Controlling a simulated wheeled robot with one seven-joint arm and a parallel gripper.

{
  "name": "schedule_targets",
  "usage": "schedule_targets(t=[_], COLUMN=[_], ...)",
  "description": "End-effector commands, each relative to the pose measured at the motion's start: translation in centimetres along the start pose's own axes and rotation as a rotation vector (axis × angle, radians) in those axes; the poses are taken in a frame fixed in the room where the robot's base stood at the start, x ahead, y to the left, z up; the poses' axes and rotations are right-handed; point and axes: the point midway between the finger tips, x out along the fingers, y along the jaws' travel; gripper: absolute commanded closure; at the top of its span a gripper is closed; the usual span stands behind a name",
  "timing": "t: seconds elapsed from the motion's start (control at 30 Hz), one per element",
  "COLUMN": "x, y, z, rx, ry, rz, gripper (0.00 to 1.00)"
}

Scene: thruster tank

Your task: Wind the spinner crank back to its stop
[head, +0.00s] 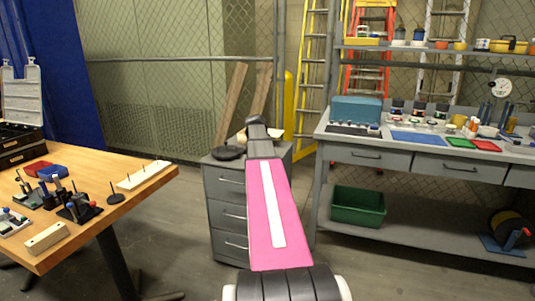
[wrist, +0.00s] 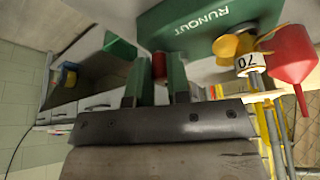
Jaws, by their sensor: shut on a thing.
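In the wrist view my gripper (wrist: 159,78) has two green fingers on either side of a small red cylindrical grip (wrist: 159,66), shut on it. The red grip appears to be the handle of the spinner crank, but the crank arm and its stop are not clearly visible. Behind it is a green panel lettered RUNOUT (wrist: 222,28). In the head view my arm reaches over the grey drawer cabinet (head: 228,190) and hides the gripper and crank.
A red funnel-shaped thing (wrist: 292,54) is at the right of the wrist view. In the head view a black disc (head: 228,152) lies on the cabinet. A wooden table (head: 130,185) stands left, and a grey workbench (head: 420,150) right. Floor shows between them.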

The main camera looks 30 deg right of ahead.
Motion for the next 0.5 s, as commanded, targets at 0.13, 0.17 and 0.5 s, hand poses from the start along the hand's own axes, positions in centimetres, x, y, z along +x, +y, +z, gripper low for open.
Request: schedule_targets(t=[0.13,0.17,0.5], x=[-0.09,-0.10,-0.21], y=[-0.52,-0.58,-1.10], z=[0.13,0.16,0.45], rx=[0.112,0.134,0.303], ry=[-0.001,-0.001,-0.001], rz=[0.046,0.055,0.124], gripper=[1.00,1.00,1.00])
